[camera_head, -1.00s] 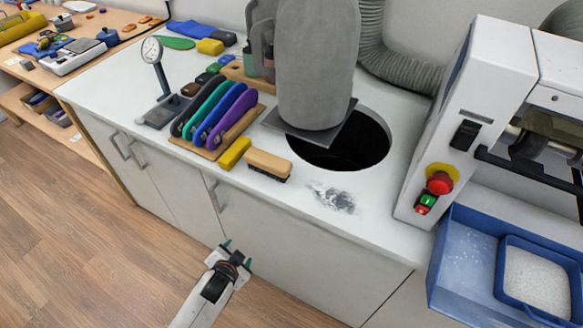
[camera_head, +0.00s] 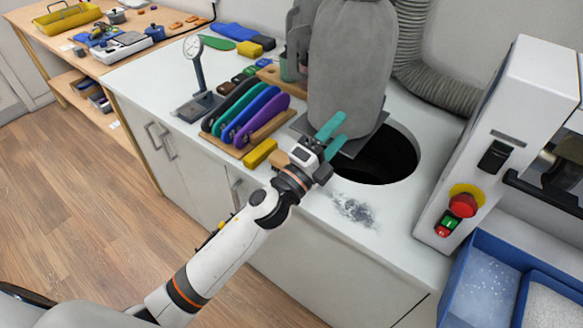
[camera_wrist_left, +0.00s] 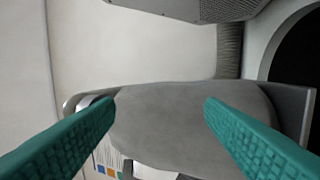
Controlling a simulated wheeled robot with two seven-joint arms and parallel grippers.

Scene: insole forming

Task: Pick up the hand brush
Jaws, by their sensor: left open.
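The hand brush (camera_head: 279,161) has a tan wooden back and lies at the front of the white counter (camera_head: 345,182), just right of the yellow block. My left arm hides most of it in the head view. My left gripper (camera_head: 332,131) is open and empty, above the counter beyond the brush and in front of the grey bag (camera_head: 350,70). In the left wrist view the teal fingers (camera_wrist_left: 160,102) are spread apart with grey material behind them, and the brush does not show there. My right gripper is not in view.
A yellow block (camera_head: 259,153) and a rack of coloured insoles (camera_head: 245,112) stand left of the brush. A round dark hole (camera_head: 392,158) and a patch of grey dust (camera_head: 354,210) are to the right. A white machine (camera_head: 500,130) stands at the far right.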

